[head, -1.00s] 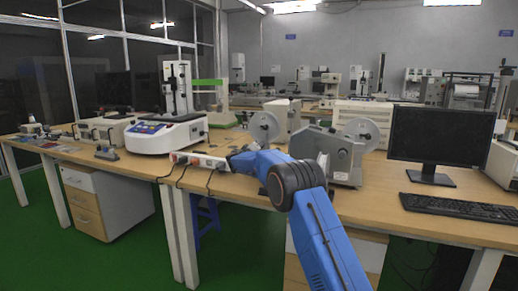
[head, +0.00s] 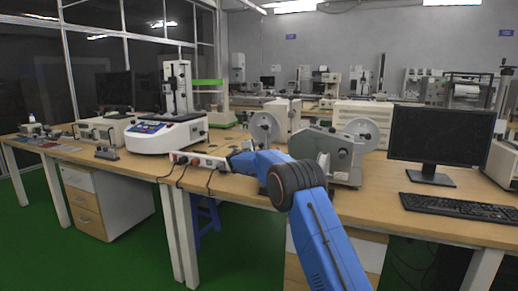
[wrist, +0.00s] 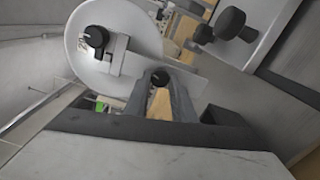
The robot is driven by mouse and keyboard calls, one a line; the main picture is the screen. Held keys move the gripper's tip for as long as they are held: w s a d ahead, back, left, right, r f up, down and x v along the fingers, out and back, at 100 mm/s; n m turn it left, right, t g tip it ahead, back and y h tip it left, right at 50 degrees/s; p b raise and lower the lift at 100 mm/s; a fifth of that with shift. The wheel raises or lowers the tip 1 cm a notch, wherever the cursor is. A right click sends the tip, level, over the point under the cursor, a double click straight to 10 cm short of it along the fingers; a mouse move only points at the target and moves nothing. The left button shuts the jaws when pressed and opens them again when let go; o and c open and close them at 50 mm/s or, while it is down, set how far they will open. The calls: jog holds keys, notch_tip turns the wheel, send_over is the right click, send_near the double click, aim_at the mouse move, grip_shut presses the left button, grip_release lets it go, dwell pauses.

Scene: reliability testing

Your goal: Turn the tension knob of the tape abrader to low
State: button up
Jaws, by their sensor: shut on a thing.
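The tape abrader (head: 326,146) stands on the bench behind my blue arm, with a grey body and pale reels at its left and right. In the wrist view its left reel, a white disc (wrist: 82,62), carries a black knob (wrist: 95,36) on its hub. Just below and right of the disc, a small round black knob (wrist: 160,77) sits between the tips of my gripper (wrist: 160,82). The grey fingers are shut on this knob. No dial marks or setting can be read. In the head view my gripper is hidden behind my arm.
A white power strip (head: 199,161) with cables lies at the bench's front edge, left of my arm. A white test machine (head: 166,134) stands farther left. A monitor (head: 436,136) and keyboard (head: 460,207) are at right. Two black knobs (wrist: 217,29) stick out at upper right in the wrist view.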

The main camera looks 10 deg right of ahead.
jog(key=shift+n, duration=2.1)
jog(key=shift+f, duration=0.1)
jog(key=o, duration=1.1)
jog(key=shift+a, duration=0.1)
jog(key=shift+c, duration=0.2)
jog(key=v, duration=1.7)
jog(key=shift+s, duration=0.2)
jog(key=shift+a, duration=0.15)
